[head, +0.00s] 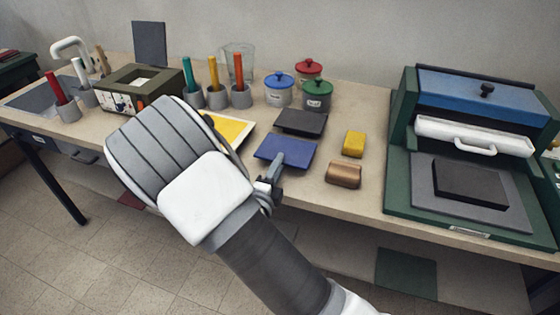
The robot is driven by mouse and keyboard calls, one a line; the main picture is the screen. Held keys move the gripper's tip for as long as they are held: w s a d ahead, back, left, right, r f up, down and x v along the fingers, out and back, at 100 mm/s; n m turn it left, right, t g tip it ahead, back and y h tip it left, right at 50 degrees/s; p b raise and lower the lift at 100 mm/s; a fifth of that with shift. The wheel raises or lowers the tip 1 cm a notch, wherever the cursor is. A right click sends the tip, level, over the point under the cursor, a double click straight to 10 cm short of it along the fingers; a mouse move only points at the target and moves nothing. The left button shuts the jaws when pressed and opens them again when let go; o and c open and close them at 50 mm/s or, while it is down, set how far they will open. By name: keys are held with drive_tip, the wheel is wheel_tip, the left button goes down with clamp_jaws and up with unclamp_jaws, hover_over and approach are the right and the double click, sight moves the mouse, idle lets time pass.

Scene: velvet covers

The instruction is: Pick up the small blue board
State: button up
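The small blue board (297,150) lies flat on the workbench (335,112), near its front edge and in the middle of the head view. My gripper (274,172) is at the board's near edge. A finger overlaps the board's lower left part in the picture. I cannot tell whether it touches the board or is above it. The rest of the gripper is mostly hidden behind my arm, so its opening does not show.
A dark board (301,121) lies just behind the blue one. A yellow block (354,143) and a brown block (343,174) lie to the right. A yellow sheet (232,129) is on the left. A green press (398,165) fills the right end. Lidded pots (279,94) stand behind.

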drive_tip(key=shift+w+d, duration=0.1)
drive_tip(key=shift+w, duration=0.2)
clamp_jaws()
idle(0.6)
wheel_tip(320, 180, up, 3)
drive_tip(key=p, duration=0.3)
drive_tip(key=shift+f, duration=0.25)
